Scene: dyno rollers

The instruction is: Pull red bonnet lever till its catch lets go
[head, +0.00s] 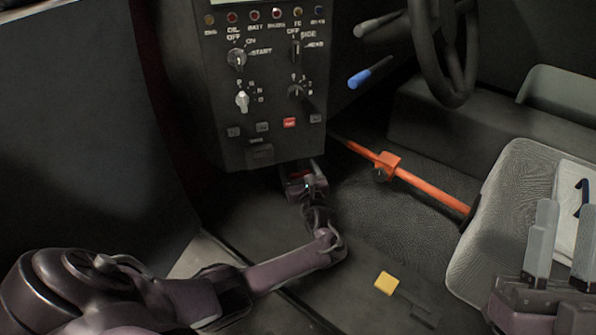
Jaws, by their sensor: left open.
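A small red part, likely the red bonnet lever (297,175), shows under the lower edge of the dark control panel (290,150). Most of it is hidden by my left gripper and the panel. My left gripper (305,178) reaches up to it from below, with its jaws open. I cannot tell whether the jaws are around the lever or only beside it. My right gripper (568,208) is at the lower right, its two grey fingers apart and nothing between them, in front of the seat.
An orange bar with a clamp (386,166) runs from near the panel to the seat (505,190). A blue-tipped stalk (360,79) and the steering wheel (441,60) are at upper right. A yellow pedal-like block (385,283) sits on the floor. The dark floor between is mostly clear.

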